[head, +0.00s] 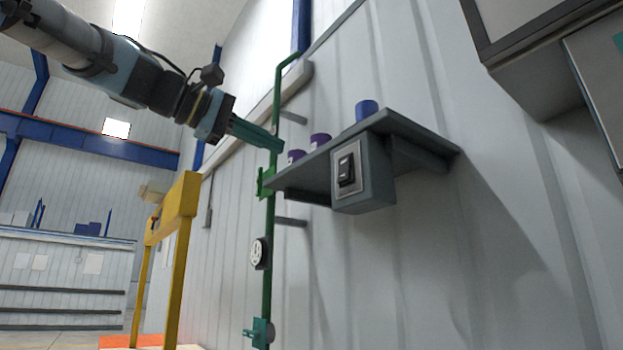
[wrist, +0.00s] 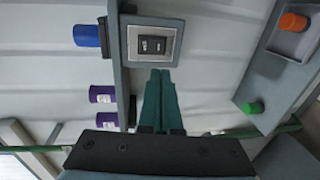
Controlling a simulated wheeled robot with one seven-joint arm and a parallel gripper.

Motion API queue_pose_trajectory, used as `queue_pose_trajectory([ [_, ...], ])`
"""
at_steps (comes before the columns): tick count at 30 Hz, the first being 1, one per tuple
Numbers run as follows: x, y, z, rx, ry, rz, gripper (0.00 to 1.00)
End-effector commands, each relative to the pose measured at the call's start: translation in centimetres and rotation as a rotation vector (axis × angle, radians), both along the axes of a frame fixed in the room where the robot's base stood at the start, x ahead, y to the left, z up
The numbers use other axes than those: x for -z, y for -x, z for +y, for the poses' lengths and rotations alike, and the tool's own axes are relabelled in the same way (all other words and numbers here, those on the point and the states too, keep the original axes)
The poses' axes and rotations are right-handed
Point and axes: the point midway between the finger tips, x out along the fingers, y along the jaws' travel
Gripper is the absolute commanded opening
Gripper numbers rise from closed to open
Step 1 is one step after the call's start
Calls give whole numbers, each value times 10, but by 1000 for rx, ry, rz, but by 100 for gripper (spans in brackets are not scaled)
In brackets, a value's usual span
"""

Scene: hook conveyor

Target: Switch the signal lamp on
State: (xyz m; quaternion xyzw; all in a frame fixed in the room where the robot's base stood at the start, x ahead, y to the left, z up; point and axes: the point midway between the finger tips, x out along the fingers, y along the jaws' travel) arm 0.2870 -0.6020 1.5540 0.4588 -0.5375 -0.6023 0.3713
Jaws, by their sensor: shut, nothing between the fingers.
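A grey switch box (head: 368,188) hangs at the front of a wall shelf. Its dark rocker switch (head: 346,170) sits in a pale plate on the face. The wrist view shows the rocker (wrist: 152,45) nearly straight beyond the fingers. My gripper (head: 279,147) is shut and empty, with its teal fingers to the left of the box in the head view. In the wrist view the fingertips (wrist: 160,73) overlap the lower edge of the box; whether they touch it I cannot tell. I cannot pick out a signal lamp for certain.
The shelf (head: 400,127) holds a blue cup (head: 366,110) and two purple cans (head: 319,140). A green pipe (head: 268,215) with fittings runs up the wall. The wrist view shows a tray (wrist: 290,42) with an orange object (wrist: 293,22), and a green object (wrist: 253,108). A yellow frame (head: 178,215) stands left.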

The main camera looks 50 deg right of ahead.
Motion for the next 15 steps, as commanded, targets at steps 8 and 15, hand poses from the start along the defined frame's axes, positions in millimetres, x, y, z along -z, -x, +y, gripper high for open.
queue_pose_trajectory([
  [8, 1, 0, -2, -2, -2, -1, 0],
  [15, 4, 9, -31, 0, -5, 0, 0],
])
